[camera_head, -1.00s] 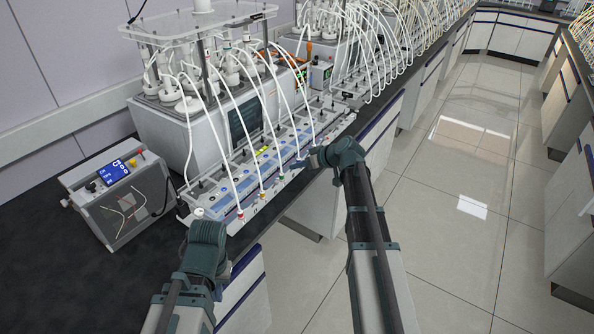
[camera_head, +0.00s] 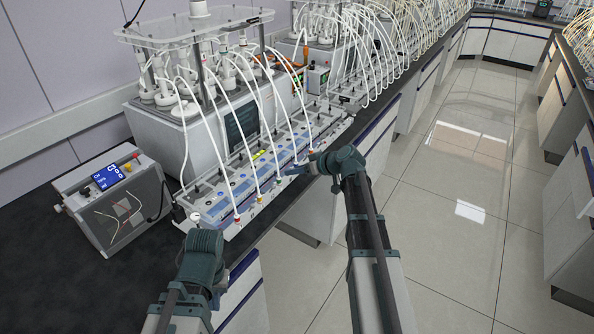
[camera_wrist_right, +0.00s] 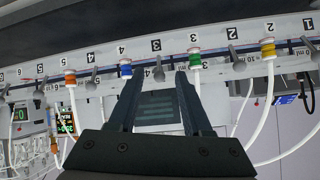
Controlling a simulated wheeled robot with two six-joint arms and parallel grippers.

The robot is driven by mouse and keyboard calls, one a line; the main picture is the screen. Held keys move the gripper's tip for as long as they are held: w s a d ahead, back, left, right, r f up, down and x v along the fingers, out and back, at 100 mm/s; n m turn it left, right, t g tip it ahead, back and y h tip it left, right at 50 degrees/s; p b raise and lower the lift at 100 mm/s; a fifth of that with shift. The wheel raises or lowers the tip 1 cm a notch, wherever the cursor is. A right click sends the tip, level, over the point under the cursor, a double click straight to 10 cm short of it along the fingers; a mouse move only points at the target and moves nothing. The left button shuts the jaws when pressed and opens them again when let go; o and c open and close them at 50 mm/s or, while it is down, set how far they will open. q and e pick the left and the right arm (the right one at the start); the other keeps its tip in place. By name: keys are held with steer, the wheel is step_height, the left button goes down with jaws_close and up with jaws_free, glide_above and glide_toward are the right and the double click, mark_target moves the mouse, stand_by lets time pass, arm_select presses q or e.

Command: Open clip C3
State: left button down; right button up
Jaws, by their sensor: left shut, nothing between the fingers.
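A long pale rail unit (camera_head: 228,205) along the bench edge carries white tubes with coloured ends and a row of small grey clips. In the right wrist view the labels appear as a row. A grey clip (camera_wrist_right: 158,70) stands at a label 3, taken to be clip C3, between a blue tube end (camera_wrist_right: 126,68) and a green one (camera_wrist_right: 195,59). My right gripper (camera_wrist_right: 154,76) is open, its fingertips either side of that clip, with no visible contact; in the head view it (camera_head: 298,169) reaches the rail's front. My left gripper (camera_head: 203,246) is near the rail's near end, its fingers largely hidden.
A grey control box (camera_head: 108,197) with a blue display stands left on the black bench (camera_head: 40,270). The reactor unit (camera_head: 180,130) with its tubes stands behind the rail. Neighbouring clips (camera_wrist_right: 232,58) and tubes are close to my right fingers. The floor aisle at right is clear.

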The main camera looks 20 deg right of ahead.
steer(key=p+v, duration=0.7)
steer(key=v, duration=0.6)
steer(key=shift+s+d+r+p, duration=0.15)
steer(key=shift+s+r+p, duration=0.1)
steer(key=shift+p, duration=0.1)
steer(key=s+a+f+g+h, duration=0.1)
steer(key=s+a+f+g, duration=0.25)
steer(key=a, duration=0.55)
steer(key=s+a+f+g, duration=0.3)
steer(key=s+a, duration=0.2)
steer(key=a, duration=0.4)
steer(key=s+a+f+g+h, duration=0.3)
steer(key=s+a+h, duration=0.3)
steer(key=s, duration=0.8)
steer(key=a, duration=0.2)
steer(key=shift+a+h, duration=0.3)
steer(key=shift+h, duration=0.1)
